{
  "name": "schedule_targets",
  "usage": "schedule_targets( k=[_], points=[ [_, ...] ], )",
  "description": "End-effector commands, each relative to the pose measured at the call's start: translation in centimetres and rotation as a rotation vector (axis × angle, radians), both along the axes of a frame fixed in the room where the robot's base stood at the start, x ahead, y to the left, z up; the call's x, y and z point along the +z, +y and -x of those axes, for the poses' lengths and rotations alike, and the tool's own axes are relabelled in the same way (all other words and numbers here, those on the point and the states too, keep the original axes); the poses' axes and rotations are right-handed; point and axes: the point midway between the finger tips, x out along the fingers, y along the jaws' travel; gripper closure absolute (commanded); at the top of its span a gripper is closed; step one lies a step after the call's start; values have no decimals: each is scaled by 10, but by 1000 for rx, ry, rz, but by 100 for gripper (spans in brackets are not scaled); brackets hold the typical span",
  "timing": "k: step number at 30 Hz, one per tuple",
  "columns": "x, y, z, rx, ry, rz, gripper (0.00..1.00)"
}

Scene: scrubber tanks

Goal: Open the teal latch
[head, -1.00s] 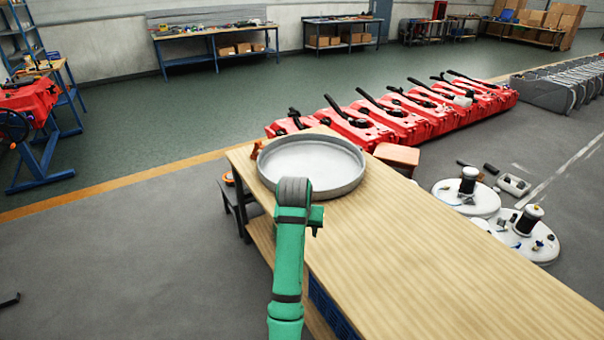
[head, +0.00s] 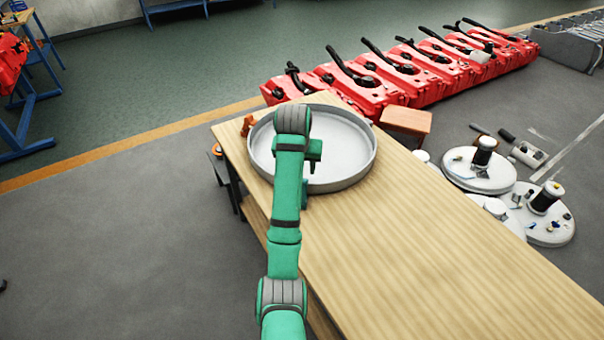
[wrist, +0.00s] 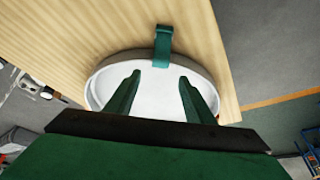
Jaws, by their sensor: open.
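The teal latch (wrist: 163,46) shows in the wrist view as a strap-like piece at the rim of the round white tank lid or basin (wrist: 145,88). Part of it lies over the bench top and its end reaches onto the rim. In the head view a dark teal bit by the near rim, mostly behind my arm, may be the latch (head: 305,193). My gripper (wrist: 159,78) is open, its two green fingers apart and empty over the basin's white inside. The latch lies beyond the fingertips, and I see no contact.
The basin stands on a wooden bench (head: 430,240) with a clear top on the right. A small orange item (head: 248,125) sits by the basin's left rim. Red tanks (head: 385,78) line the floor behind, and white round lids (head: 480,170) lie on the right.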

Motion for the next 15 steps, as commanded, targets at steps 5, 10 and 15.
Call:
schedule_targets(
  k=[5,10,15],
  points=[
    [-29,0,-10,3,5,0,52],
    [-56,-1,-22,3,4,1,52],
    [-77,-3,-31,2,3,0,52]
  ],
)
